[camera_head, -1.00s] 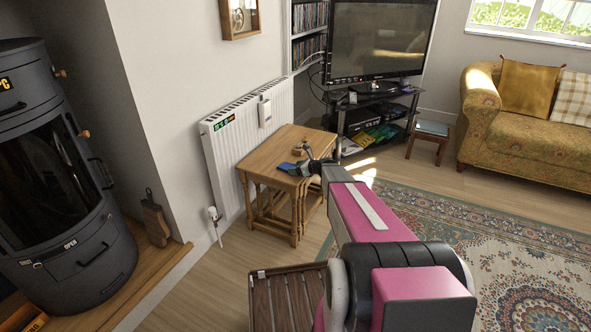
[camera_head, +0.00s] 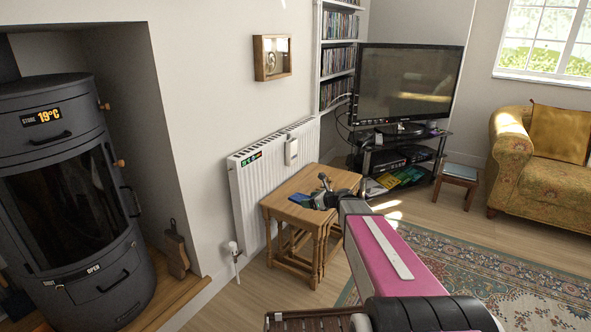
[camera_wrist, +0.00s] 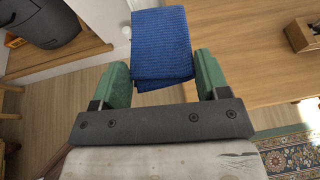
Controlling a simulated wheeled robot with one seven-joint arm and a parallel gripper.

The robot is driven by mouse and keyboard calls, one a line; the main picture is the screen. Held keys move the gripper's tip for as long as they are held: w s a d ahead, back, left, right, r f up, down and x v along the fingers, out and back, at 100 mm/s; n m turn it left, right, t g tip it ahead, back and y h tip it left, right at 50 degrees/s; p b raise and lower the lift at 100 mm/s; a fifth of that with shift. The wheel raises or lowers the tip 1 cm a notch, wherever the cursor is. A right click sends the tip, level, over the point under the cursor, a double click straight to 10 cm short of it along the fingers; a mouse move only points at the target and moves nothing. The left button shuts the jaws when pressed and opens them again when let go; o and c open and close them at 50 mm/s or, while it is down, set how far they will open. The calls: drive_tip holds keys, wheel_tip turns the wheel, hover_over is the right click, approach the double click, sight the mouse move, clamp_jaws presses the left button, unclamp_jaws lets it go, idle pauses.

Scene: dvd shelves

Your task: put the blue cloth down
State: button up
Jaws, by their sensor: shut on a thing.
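The blue cloth (camera_wrist: 162,45) is a folded, ribbed piece between the green fingers of my gripper (camera_wrist: 160,68) in the wrist view. My gripper is shut on it. In the head view the cloth (camera_head: 299,199) is a small blue patch beside my dark gripper (camera_head: 312,201), over the nested wooden tables (camera_head: 285,188). In the wrist view the cloth crosses the edge of the wooden tabletop (camera_wrist: 240,50), with floor showing to its left. I cannot tell whether it touches the tabletop.
A small wooden object (camera_wrist: 303,34) sits on the tabletop. A radiator (camera_head: 270,165) stands behind the tables, and a black stove (camera_head: 75,200) is at left. The TV stand (camera_head: 400,165) is beyond. A patterned rug (camera_head: 480,275) lies at right.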

drive_tip(key=s+d+r, duration=0.2)
drive_tip(key=s+r, duration=0.5)
drive_tip(key=s+d+r+n+g, duration=0.1)
drive_tip(key=s+d+r, duration=0.2)
drive_tip(key=s+r, duration=0.5)
drive_tip(key=shift+s+r+y, duration=0.15)
drive_tip(key=shift+r+y, duration=0.05)
drive_tip(key=shift+y, duration=0.2)
drive_tip(key=shift+d, duration=0.1)
